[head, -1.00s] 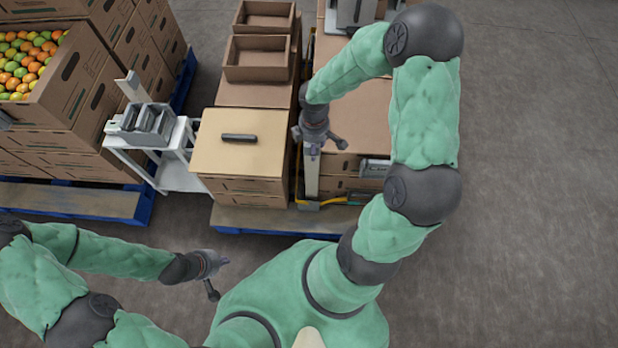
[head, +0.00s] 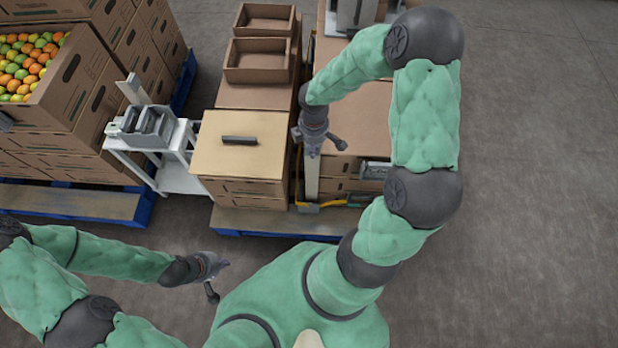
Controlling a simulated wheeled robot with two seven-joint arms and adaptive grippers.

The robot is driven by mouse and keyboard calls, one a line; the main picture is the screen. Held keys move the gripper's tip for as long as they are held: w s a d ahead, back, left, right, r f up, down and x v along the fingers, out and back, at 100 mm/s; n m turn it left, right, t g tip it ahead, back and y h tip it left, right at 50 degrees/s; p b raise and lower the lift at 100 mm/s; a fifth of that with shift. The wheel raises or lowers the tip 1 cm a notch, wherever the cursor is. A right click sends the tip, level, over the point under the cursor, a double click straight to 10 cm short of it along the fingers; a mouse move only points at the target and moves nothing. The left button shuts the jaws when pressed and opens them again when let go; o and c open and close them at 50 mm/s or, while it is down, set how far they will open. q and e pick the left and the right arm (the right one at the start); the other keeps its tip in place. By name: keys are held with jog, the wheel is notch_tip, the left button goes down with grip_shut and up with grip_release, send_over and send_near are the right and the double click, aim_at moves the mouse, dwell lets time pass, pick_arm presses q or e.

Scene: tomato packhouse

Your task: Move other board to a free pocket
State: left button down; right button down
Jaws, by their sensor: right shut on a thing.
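A long pale board (head: 311,182) stands in the gap between the two carton stacks, its upper end at my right gripper (head: 314,150). My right gripper is shut on this board; the fingertips are small and partly hidden. A grey rack with several slot-like pockets (head: 146,126) sits on a white stand (head: 172,172) to the left. Another pale upright board (head: 131,90) shows at the back of the rack. How deep the pockets are and what fills them is too small to tell. My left gripper (head: 222,267) is low at the left, over the floor, away from the boards; its fingers are unclear.
A carton stack (head: 265,160) with a dark bar (head: 240,140) on top stands between the rack and my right gripper. Open cartons (head: 257,60) lie behind it. A yellow strap (head: 335,203) runs low by the pallet. Tomato cartons (head: 80,80) stand far left. Floor at right is clear.

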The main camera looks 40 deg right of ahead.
jog(key=shift+s+a, duration=0.2)
jog(key=shift+a, duration=0.05)
jog(key=shift+w, duration=0.1)
jog(key=shift+r+p, duration=0.65)
jog(key=shift+p, duration=0.05)
notch_tip(320, 180, up, 14)
jog(key=p, duration=1.2)
dwell(0.8)
jog(key=a+b, duration=0.1)
jog(key=a, duration=0.9)
jog(key=shift+s+a+r, duration=0.3)
jog(key=shift+s+r, duration=0.15)
dwell(0.6)
